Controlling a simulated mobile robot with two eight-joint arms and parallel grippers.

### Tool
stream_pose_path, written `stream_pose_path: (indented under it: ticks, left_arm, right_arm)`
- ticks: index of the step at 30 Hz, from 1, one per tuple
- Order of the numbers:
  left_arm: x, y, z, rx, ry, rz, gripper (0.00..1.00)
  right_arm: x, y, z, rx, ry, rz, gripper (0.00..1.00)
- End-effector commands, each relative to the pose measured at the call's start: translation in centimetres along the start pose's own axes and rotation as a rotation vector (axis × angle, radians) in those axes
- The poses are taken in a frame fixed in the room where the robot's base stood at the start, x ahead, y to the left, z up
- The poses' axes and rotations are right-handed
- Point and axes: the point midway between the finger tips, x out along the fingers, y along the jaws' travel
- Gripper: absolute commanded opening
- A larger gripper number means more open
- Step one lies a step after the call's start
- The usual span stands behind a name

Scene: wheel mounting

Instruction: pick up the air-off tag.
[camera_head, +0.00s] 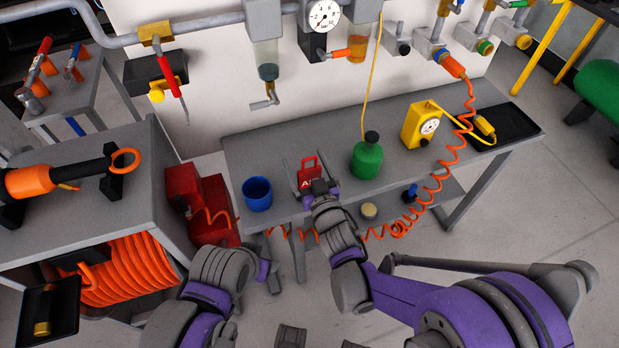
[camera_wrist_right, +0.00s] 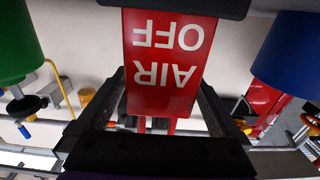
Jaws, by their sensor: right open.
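The red air-off tag (camera_head: 308,175) stands on the grey bench between the blue cup and the green bottle, with its looped handle up. In the right wrist view the tag (camera_wrist_right: 165,60) fills the centre, its white "AIR OFF" lettering upside down. My right gripper (camera_head: 312,165) is open at the tag, with a finger toward either side of it; it also shows in the right wrist view (camera_wrist_right: 163,82). I cannot tell whether the fingers touch it. My left arm (camera_head: 215,280) is low at centre left; its jaws cannot be made out clearly.
A blue cup (camera_head: 257,194) stands left of the tag and a green bottle (camera_head: 367,157) right of it. A yellow gauge box (camera_head: 421,126) and a black tray (camera_head: 508,127) sit farther right. An orange coiled hose (camera_head: 437,190) hangs over the bench front.

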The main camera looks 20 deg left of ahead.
Motion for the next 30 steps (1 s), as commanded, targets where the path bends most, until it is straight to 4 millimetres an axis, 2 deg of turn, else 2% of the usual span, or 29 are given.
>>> stream_pose_path:
  ticks: [1, 12, 15, 23, 26, 30]
  left_arm:
    - [0.0, 0.0, 0.0, 0.0, 0.0, 0.0, 0.66]
    - [0.0, 0.0, 0.0, 0.0, 0.0, 0.0, 0.66]
    - [0.0, 0.0, 0.0, 0.0, 0.0, 0.0, 0.66]
    - [-0.1, 0.0, -0.1, 0.0, 0.0, 0.0, 0.66]
    - [-0.5, 0.0, -0.2, 0.0, 0.002, 0.0, 0.66]
    - [-1.1, 0.0, -0.6, 0.0, 0.004, 0.0, 0.66]
  right_arm:
    - [0.0, 0.0, 0.0, 0.0, 0.0, 0.0, 1.0]
    - [-0.1, 0.0, 0.0, 0.0, 0.0, 0.0, 0.33]
    - [-0.1, 0.0, 0.0, 0.0, 0.0, 0.0, 0.2]
    - [-0.1, 0.0, -0.5, 0.001, 0.0, 0.0, 0.19]
    - [-0.1, 0.0, -1.9, 0.002, 0.001, 0.0, 0.19]
    - [-0.1, 0.0, -4.8, 0.0, 0.0, -0.001, 0.19]
